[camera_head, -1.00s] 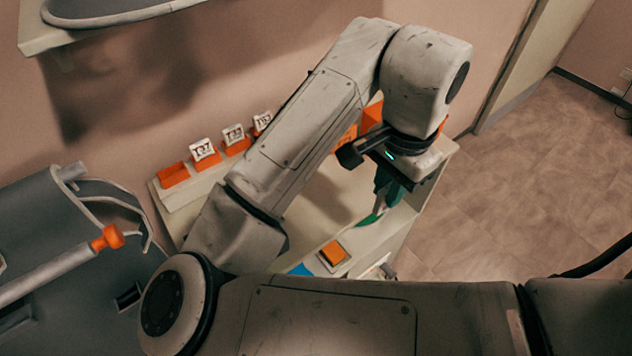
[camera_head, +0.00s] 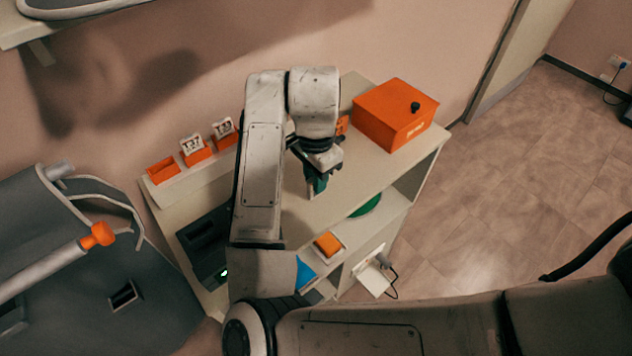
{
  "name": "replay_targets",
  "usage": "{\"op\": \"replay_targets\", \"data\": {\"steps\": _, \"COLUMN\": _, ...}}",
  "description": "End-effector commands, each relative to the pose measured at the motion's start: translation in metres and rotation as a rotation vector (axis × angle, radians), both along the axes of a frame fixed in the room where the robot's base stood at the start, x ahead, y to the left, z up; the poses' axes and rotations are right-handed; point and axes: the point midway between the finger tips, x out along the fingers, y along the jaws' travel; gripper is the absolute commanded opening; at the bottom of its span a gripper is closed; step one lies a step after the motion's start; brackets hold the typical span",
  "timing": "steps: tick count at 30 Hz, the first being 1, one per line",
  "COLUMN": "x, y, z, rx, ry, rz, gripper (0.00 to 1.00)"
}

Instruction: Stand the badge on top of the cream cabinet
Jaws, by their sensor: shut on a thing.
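My gripper (camera_head: 316,188) hangs over the middle of the cream cabinet (camera_head: 385,172), its green fingers pointing down. It is shut on a small pale thing, seemingly the badge (camera_head: 312,193), of which only a little shows at the fingertips. I cannot tell whether this thing touches the cabinet top. The cabinet top is bare to the right of my gripper.
An orange box (camera_head: 393,118) with a black knob stands at the cabinet's far end. Numbered white cards stand in orange holders (camera_head: 198,155) along the wall side, beside an empty orange holder (camera_head: 163,170).

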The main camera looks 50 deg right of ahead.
Motion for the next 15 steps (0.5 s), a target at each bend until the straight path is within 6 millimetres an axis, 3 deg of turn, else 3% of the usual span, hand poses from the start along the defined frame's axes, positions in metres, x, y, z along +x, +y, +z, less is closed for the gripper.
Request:
{"op": "replay_targets", "data": {"steps": 4, "x": -0.001, "y": 0.000, "z": -0.016, "rx": 0.000, "ry": 0.001, "rz": 0.000, "gripper": 0.00}}
{"op": "replay_targets", "data": {"steps": 15, "x": -0.001, "y": 0.000, "z": -0.020, "rx": 0.001, "ry": 0.000, "rz": -0.001, "gripper": 0.00}}
